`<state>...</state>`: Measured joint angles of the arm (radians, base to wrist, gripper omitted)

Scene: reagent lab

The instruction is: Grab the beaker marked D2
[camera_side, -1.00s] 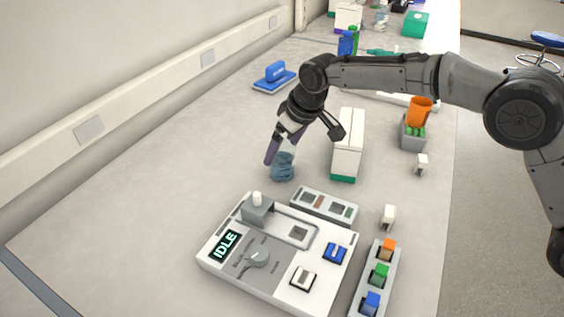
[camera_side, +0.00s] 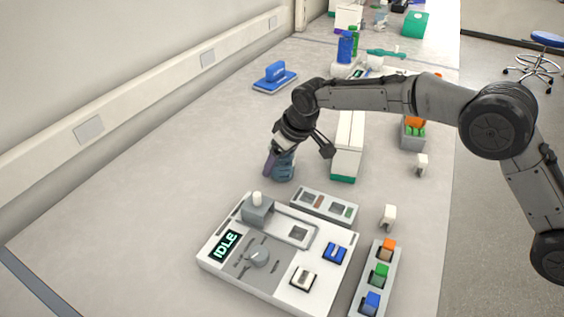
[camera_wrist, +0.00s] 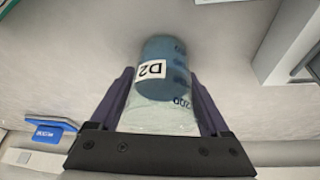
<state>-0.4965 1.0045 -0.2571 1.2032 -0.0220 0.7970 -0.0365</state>
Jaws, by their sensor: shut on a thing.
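The beaker marked D2 (camera_wrist: 165,70) stands in the middle of the wrist view, with a white D2 label and blue contents. My gripper (camera_wrist: 160,92) has one dark finger on each side of it and is shut on it. In the side view the beaker (camera_side: 284,168) stands on the bench, and my gripper (camera_side: 280,158) reaches down around its upper part. The arm hides the beaker's top there.
A white box with a green base (camera_side: 346,150) stands close to the right of the beaker. A control panel reading IDLE (camera_side: 270,255) lies in front. A blue-handled block (camera_side: 275,77) lies behind. The bench to the left is clear.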

